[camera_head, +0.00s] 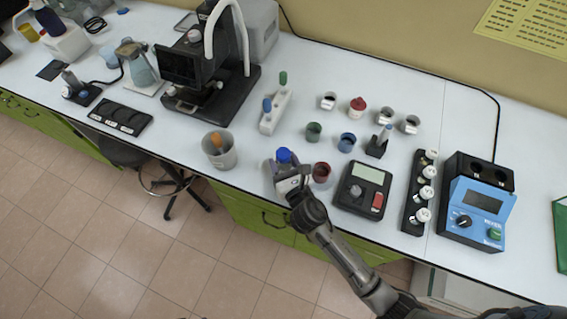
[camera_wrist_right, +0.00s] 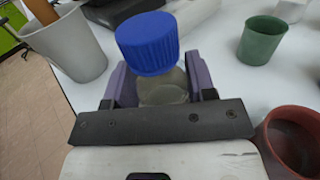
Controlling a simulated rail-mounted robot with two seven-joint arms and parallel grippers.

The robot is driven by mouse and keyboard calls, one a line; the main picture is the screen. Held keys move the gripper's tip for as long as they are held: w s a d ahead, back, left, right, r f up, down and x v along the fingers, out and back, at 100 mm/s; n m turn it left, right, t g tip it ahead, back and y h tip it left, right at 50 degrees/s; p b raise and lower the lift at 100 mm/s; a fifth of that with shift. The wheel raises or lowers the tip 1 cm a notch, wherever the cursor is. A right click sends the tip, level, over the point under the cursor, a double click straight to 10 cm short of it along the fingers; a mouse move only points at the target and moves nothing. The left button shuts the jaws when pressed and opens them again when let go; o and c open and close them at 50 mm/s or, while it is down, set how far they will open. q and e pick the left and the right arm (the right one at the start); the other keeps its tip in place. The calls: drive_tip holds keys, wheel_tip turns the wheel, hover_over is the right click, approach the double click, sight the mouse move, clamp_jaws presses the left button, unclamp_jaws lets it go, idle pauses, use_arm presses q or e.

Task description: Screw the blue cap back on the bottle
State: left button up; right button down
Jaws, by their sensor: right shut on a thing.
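The blue cap (camera_head: 284,155) is near the front edge of the bench, at the end of my right arm. In the right wrist view the blue cap (camera_wrist_right: 148,43) is upright at the top of a clear glass bottle (camera_wrist_right: 163,88). I cannot tell whether it is threaded tight. My right gripper (camera_wrist_right: 160,85) has its purple fingers on either side of the bottle and is shut on it. The gripper (camera_head: 283,172) hides most of the bottle in the head view. My left gripper is not in view.
A grey cup (camera_head: 219,150) stands left of the gripper and a red cup (camera_head: 321,172) close to its right. A green cup (camera_head: 313,131) and blue cup (camera_head: 347,142) are behind. A black scale (camera_head: 362,188) and blue device (camera_head: 477,209) stand to the right.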

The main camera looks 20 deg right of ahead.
drive_tip(key=shift+w, duration=0.1)
drive_tip(key=shift+f, duration=0.2)
drive_tip(key=shift+c, duration=2.4)
unclamp_jaws()
drive_tip(key=shift+r, duration=0.1)
drive_tip(key=shift+r, duration=0.25)
drive_tip(key=s, duration=1)
drive_tip(key=shift+s+f, duration=0.2)
drive_tip(key=shift+s, duration=0.15)
drive_tip(key=shift+s+r, duration=0.1)
drive_tip(key=shift+s, duration=0.6)
